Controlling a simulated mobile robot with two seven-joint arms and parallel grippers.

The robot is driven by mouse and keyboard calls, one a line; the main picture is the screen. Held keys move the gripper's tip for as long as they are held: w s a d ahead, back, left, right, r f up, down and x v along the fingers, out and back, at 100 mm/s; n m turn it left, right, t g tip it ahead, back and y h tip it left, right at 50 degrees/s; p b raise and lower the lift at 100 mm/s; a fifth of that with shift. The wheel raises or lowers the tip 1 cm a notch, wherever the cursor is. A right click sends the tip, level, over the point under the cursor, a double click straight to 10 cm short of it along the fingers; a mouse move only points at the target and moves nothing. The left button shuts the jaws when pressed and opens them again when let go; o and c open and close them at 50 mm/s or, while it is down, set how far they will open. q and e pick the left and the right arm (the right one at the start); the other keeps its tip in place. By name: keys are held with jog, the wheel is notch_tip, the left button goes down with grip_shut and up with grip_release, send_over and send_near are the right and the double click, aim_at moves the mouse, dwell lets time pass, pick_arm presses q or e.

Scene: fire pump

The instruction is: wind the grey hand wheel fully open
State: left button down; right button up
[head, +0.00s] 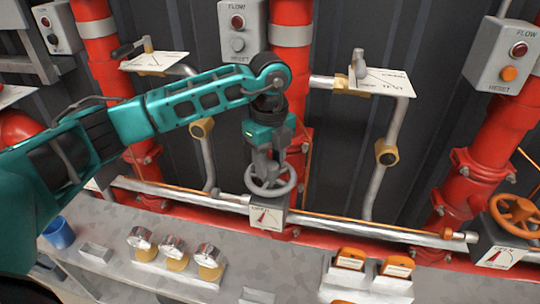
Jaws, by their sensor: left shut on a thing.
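The grey hand wheel (287,188) sits on top of a grey valve box (280,217) at the middle of the head view. A white dial plate (266,217) with a red pointer is on the front of the box; its lettering is too small to read surely. My left gripper (264,176) comes down from above and is shut on the wheel, at the left part of its rim. The fingers and the wheel's spokes partly hide each other. My right gripper is not in view.
An orange hand wheel (514,210) stands at the right. Red pipes and grey FLOW/RESET boxes (243,31) line the wall behind. Pressure gauges (173,247), a blue cup (59,232) and a tray with orange-topped pieces (349,259) are on the grey bench in front.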

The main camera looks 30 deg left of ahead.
pick_arm(q)
jog(key=shift+n, duration=0.4)
jog(key=n, duration=0.3)
jog(key=shift+n, duration=0.3)
jog(key=n, duration=0.4)
jog(key=shift+s, duration=0.1)
jog(key=c, duration=0.8)
grip_release()
jog(key=m+b, duration=0.1)
jog(key=m, duration=0.4)
jog(key=shift+m, duration=0.3)
jog(key=m, duration=0.2)
jog(key=shift+m, duration=0.4)
